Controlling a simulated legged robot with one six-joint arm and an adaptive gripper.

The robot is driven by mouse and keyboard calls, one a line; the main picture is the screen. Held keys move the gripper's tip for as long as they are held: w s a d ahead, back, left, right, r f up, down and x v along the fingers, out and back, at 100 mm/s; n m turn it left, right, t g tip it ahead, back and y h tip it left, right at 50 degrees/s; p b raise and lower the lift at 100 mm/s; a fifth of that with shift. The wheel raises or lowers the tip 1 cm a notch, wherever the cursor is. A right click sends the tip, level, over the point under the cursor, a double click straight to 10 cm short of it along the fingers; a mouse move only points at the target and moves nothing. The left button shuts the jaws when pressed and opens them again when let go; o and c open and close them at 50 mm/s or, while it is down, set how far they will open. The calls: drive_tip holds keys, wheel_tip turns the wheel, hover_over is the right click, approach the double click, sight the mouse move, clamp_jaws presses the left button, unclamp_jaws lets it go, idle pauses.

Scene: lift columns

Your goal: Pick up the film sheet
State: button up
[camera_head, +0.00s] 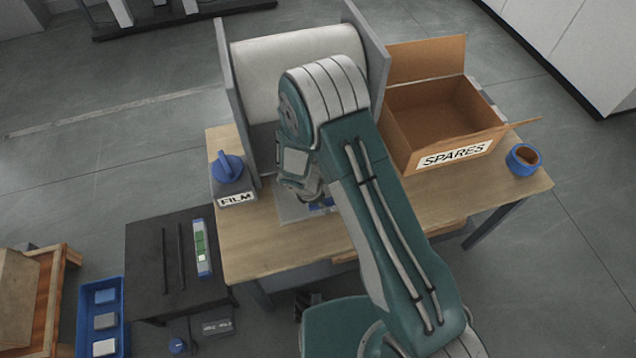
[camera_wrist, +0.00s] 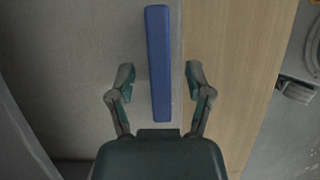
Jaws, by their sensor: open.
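A pale grey sheet (camera_head: 292,211), which looks like the film sheet, lies at the table's near side below the big roll, with a blue bar (camera_head: 322,206) by it. My gripper (camera_head: 314,199) is over this spot and partly hides both. In the wrist view, the blue bar (camera_wrist: 158,60) runs lengthwise between the two open fingers of my gripper (camera_wrist: 159,80), with a gap on each side. A grey surface (camera_wrist: 90,50) extends left of the bar; whether all of it is sheet, I cannot tell. Nothing is held.
A large whitish roll (camera_head: 270,65) stands between grey side plates. A FILM box (camera_head: 236,199) with a blue knob is at left. An open SPARES carton (camera_head: 440,130) and a blue tape roll (camera_head: 523,159) are at right. The wooden tabletop (camera_head: 258,250) is bare in front.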

drive_tip(key=shift+f, duration=0.3)
drive_tip(key=shift+a, duration=0.1)
drive_tip(key=c, duration=0.7)
clamp_jaws()
drive_tip(key=shift+s, duration=0.1)
